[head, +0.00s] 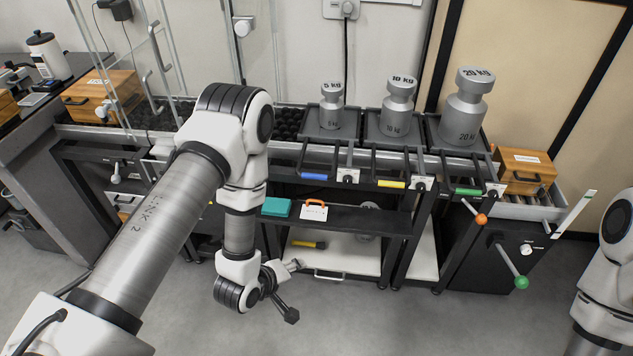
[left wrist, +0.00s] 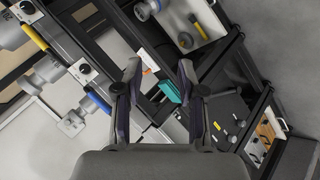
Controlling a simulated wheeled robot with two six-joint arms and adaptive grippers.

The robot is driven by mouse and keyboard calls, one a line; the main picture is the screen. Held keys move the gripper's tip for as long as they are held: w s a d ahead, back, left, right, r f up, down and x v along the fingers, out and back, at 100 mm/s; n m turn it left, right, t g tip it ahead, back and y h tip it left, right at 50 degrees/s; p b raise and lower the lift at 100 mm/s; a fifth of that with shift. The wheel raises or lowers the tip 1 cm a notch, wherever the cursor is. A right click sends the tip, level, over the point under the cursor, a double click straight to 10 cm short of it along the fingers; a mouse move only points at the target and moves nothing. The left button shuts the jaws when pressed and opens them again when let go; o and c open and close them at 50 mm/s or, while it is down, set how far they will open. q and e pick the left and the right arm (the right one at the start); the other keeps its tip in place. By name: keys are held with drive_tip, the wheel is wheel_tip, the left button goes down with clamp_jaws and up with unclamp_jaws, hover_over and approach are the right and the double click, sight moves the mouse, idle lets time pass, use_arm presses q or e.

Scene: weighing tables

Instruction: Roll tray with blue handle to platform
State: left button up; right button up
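The tray with the blue handle (head: 313,177) stands on the bench and carries a grey 5 kg weight (head: 329,108). The blue handle hangs over the bench's front edge; it also shows in the left wrist view (left wrist: 97,101), left of the fingers. My left gripper (head: 291,290) is below and in front of this handle, apart from it. Its fingers (left wrist: 160,85) are spread with nothing held between them. A dark surface with ball rollers (head: 286,124) lies just left of the tray. I cannot tell which surface is the platform. My right gripper is out of view.
Trays with a yellow handle (head: 391,184) and a green handle (head: 467,191) stand to the right, bearing 10 kg and 20 kg weights. Below, a shelf holds a teal box (head: 276,207). Levers with orange and green knobs (head: 521,282) stick out at right. The floor in front is clear.

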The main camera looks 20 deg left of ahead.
use_arm(q)
drive_tip(key=w+a+r+n+t+h+b, duration=0.15)
drive_tip(key=w+n+t+b, duration=0.35)
drive_tip(key=w, duration=0.7)
drive_tip(key=t+b, duration=0.6)
drive_tip(key=b, duration=0.6)
approach(315, 176)
drive_tip(key=w, duration=0.3)
drive_tip(key=x, duration=0.7)
drive_tip(key=shift+w+d, duration=0.1)
drive_tip(key=shift+w, duration=0.1)
clamp_jaws()
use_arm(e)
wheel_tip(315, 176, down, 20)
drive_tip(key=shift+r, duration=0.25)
